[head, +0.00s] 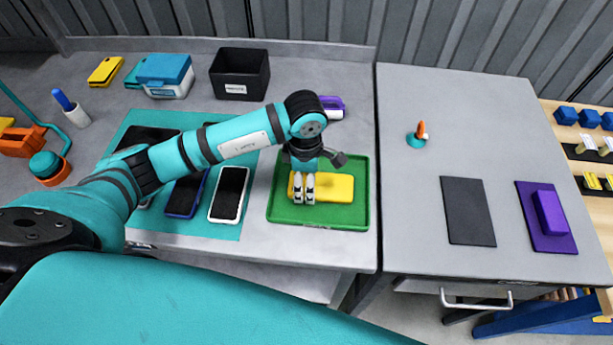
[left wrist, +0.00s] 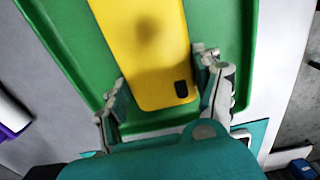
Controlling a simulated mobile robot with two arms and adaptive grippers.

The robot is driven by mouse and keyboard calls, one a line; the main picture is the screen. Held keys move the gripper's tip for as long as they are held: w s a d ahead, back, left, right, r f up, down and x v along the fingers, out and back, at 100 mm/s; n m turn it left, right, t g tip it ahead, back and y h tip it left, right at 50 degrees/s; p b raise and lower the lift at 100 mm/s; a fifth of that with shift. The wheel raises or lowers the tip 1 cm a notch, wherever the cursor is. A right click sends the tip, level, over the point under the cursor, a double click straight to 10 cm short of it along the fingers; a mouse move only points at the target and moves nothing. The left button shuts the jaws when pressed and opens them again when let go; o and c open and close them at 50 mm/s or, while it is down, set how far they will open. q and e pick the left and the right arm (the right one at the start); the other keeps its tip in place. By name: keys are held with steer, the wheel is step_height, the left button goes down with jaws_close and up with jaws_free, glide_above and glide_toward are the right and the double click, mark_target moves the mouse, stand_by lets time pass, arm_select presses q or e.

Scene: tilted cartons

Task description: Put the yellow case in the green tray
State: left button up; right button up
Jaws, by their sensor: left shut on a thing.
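The yellow case (head: 335,189) is a flat rounded phone case inside the outline of the green tray (head: 288,214). My left gripper (head: 303,190) reaches down over the tray, shut on the case near its left end. In the left wrist view the yellow case (left wrist: 145,45) lies between the two fingers of my left gripper (left wrist: 162,72), its camera cutout towards me. The green tray (left wrist: 75,45) shows beneath and around it. I cannot tell whether the case touches the tray floor. My right gripper is not in view.
Phones lie on a teal mat (head: 205,232) left of the tray. A black bin (head: 240,75), a teal-lidded box (head: 165,75) and another yellow case (head: 105,71) stand behind. A purple item (head: 332,105) is behind the tray. The right table (head: 470,130) has free room.

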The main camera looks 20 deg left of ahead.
arm_select(q)
steer(key=shift+f, duration=0.1)
steer(key=o, duration=1.2)
steer(key=shift+o, duration=0.2)
steer(key=shift+r, duration=0.2)
step_height(320, 180, up, 12)
steer(key=b, duration=0.3)
steer(key=shift+f, duration=0.1)
